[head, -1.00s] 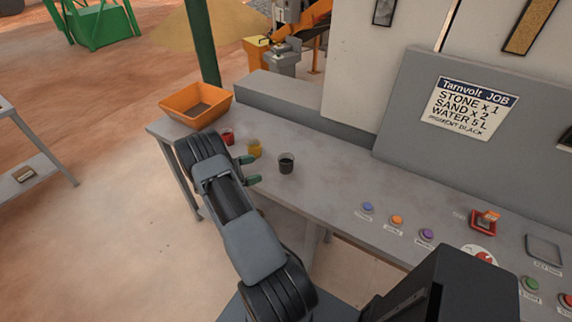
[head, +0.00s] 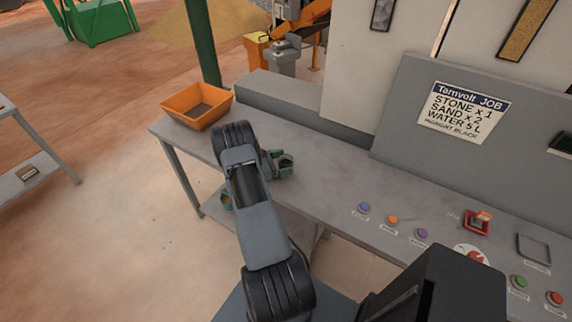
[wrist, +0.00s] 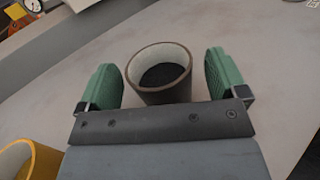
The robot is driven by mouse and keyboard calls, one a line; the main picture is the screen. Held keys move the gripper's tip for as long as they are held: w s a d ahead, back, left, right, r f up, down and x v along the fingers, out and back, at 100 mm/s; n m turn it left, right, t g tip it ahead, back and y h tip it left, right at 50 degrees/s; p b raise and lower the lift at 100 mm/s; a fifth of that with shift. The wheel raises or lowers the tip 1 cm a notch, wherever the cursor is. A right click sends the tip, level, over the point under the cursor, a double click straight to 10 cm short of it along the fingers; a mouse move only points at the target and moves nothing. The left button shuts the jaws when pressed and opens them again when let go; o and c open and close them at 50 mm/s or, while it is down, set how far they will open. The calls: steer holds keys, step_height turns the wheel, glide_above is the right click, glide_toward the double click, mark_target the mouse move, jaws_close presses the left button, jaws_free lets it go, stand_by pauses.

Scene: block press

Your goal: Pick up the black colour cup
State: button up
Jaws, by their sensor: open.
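There are gaps between the fingers and the cup wall. The lower front of the cup is hidden behind the gripper's dark bar.
A yellow cup (wrist: 40,162) shows at the lower left of the wrist view. An orange bin (head: 197,105) sits at the bench's far left end. Coloured buttons (head: 392,220) line the bench to the right, below a grey panel with a job sign (head: 463,112).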

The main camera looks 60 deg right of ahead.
steer(key=shift+s+d, duration=0.15)
steer(key=shift+d, duration=0.05)
steer(key=c, duration=1.2)
